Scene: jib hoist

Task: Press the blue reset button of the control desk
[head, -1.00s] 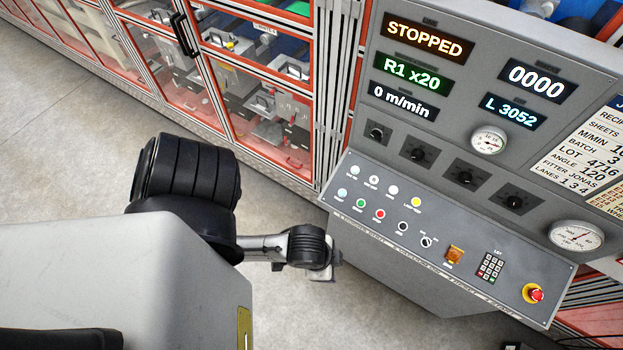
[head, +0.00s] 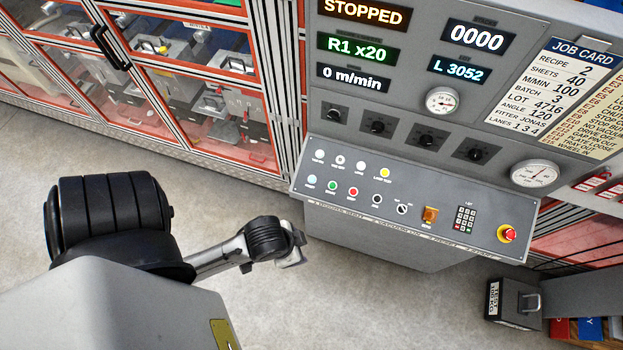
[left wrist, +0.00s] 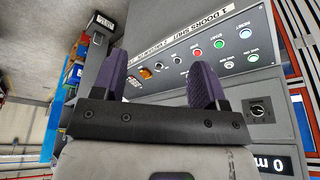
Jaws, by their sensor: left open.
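The blue reset button (head: 311,180) is a small pale blue cap at the left end of the lower button row on the control desk (head: 400,232), beside the green and red buttons. It also shows near the upper right of the left wrist view (left wrist: 246,33). My left gripper (head: 293,258) is in front of the desk's left part, below and apart from the button in the head view. In the left wrist view my left gripper (left wrist: 158,72) is open, with two dark purple fingers and nothing visible between them. My right gripper is not in view.
A red emergency stop (head: 507,234) is at the desk's right end. An upright panel with lit displays (head: 365,13) and dials stands behind. Glazed orange-framed cabinets (head: 210,100) line the left. A dark box (head: 513,303) stands at lower right. Floor left of the desk is clear.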

